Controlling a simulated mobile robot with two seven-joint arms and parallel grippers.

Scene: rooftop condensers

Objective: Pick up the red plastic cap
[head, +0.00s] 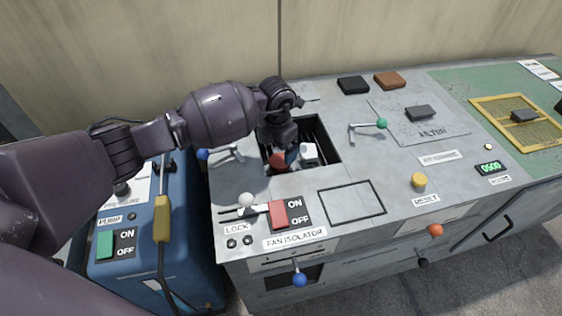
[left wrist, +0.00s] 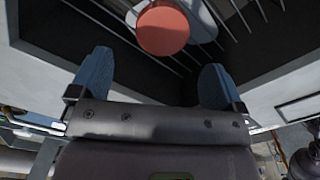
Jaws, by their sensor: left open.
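The red plastic cap (head: 279,159) sits inside a dark recessed opening in the grey cabinet top, partly hidden by my left gripper in the head view. In the left wrist view the red cap (left wrist: 162,28) is round and lies just beyond the fingertips, roughly between their lines. My left gripper (left wrist: 155,75) is open, with a blue finger on each side and nothing between them. In the head view my left gripper (head: 285,152) points down into the opening. My right gripper is not in view.
A white block (head: 309,152) is in the opening, right of the cap. The opening's walls (head: 327,139) surround the gripper closely. A lever with a green knob (head: 381,124) stands to the right; a white-knobbed lever (head: 246,200) and red switch (head: 278,214) are in front.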

